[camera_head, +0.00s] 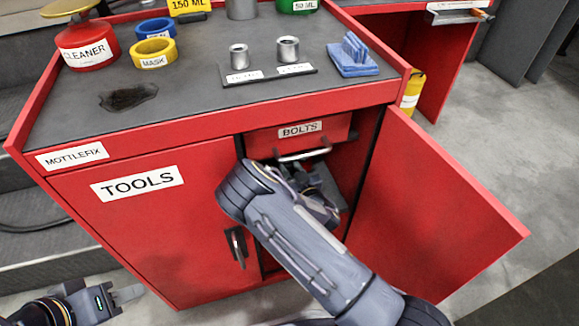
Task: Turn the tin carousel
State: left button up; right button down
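I cannot pick out a tin carousel with certainty. A red cabinet (110,235) marked TOOLS has its right door (430,215) swung open. A drawer (300,135) marked BOLTS, with a metal handle, sits at the top of the opening. My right arm reaches in from the lower right. My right gripper (318,200) is at the opening, below the drawer, mostly hidden by its own wrist; its fingers cannot be read. A dark grey shape behind it is unclear. My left gripper (122,294) is low at the left, in front of the cabinet, apart from it; its finger gap is unclear.
A dark stain lies there. Concrete floor (500,130) is clear at right.

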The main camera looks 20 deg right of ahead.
jog(key=c, duration=1.1)
grip_release()
jog(key=s, duration=0.2)
jog(key=s+d+p, duration=0.1)
jog(key=s, duration=0.2)
jog(key=s+p, duration=0.1)
jog(key=s, duration=0.1)
jog(key=shift+s+d, duration=0.15)
jog(key=shift+s, duration=0.2)
